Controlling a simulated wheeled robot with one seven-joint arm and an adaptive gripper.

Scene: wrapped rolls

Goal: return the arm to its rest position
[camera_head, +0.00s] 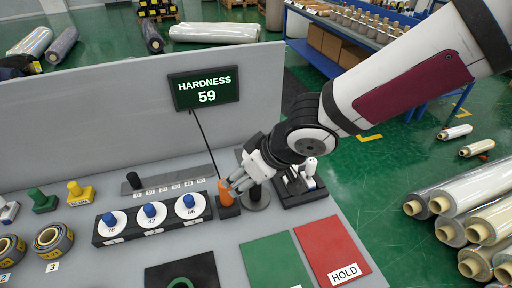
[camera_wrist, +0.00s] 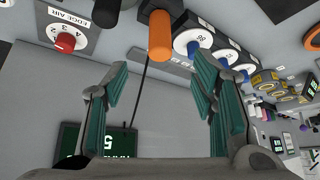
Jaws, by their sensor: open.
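My gripper (camera_head: 240,184) is at the end of my white arm, which reaches in from the upper right over the bench in the head view. It is beside an upright orange handle (camera_head: 225,192) in a dark holder. In the wrist view my gripper (camera_wrist: 160,88) has its two green-padded fingers apart with nothing between them. The orange handle (camera_wrist: 160,36) shows just beyond the fingertips there, apart from them. In the head view the fingers overlap the handle's edge, so the gap is hard to judge.
A display (camera_head: 206,89) reads HARDNESS 59, with a cable running down from it. A block with blue-knobbed discs (camera_head: 150,212) stands left of the handle. Green (camera_head: 273,262) and red HOLD (camera_head: 331,248) pads lie in front. Wrapped rolls (camera_head: 470,205) are stacked at right.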

